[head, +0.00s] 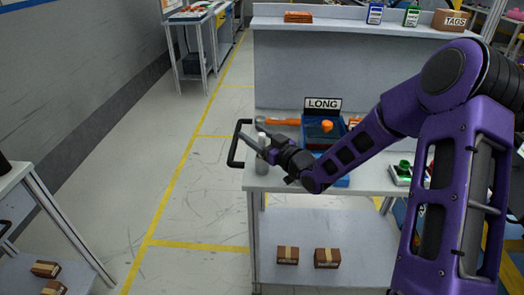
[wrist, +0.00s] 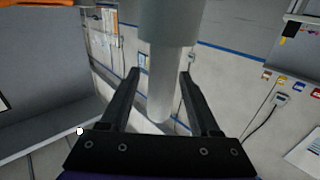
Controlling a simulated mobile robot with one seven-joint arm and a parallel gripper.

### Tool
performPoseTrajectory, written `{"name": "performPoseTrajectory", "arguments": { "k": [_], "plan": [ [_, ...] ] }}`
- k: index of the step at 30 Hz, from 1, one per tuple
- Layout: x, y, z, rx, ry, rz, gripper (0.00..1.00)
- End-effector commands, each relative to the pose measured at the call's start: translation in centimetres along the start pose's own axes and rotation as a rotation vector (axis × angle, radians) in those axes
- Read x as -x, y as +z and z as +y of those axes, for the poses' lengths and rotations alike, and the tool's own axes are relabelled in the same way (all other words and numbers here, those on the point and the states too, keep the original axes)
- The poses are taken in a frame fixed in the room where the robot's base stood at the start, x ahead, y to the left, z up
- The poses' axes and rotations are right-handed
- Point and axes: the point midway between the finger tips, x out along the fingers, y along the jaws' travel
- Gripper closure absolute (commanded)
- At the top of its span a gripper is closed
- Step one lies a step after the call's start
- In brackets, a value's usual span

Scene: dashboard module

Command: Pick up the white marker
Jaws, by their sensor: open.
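The white marker (head: 262,167) stands upright at the left end of the workbench, pale with a grey upper part. In the head view my gripper (head: 257,147) is level with its middle and hides part of it. In the wrist view the marker (wrist: 161,85) runs down between the two black fingers of my gripper (wrist: 160,74). The fingers are open, with a visible gap on each side of the marker in that view.
A blue bin (head: 322,132) labelled LONG and an orange-handled hammer (head: 283,122) lie behind my gripper. A black side handle (head: 234,150) sticks out at the bench's left end. Brown boxes (head: 327,258) sit on the lower shelf.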

Motion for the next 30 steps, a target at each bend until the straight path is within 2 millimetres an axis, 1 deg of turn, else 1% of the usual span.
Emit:
{"name": "performPoseTrajectory", "arguments": {
  "k": [1,5,6,8,9,11,12,23,26,30],
  "plan": [
    [0.0,0.0,0.0,0.0,0.0,0.0,0.39],
    [0.0,0.0,0.0,0.0,0.0,0.0,0.62],
    [0.0,0.0,0.0,0.0,0.0,0.0,0.7],
    [0.0,0.0,0.0,0.0,0.0,0.0,0.8],
    [0.1,0.0,0.0,0.001,0.0,0.0,0.88],
    [0.1,0.0,0.0,0.001,0.0,0.0,0.98],
    [0.1,0.0,0.0,0.001,0.0,0.0,1.0],
    [0.1,-0.3,0.0,0.001,0.0,0.001,1.0],
    [0.0,-1.4,0.1,0.004,0.0,0.003,1.0],
    [0.1,-4.1,0.1,0.008,0.001,0.003,1.0]
  ]
}}
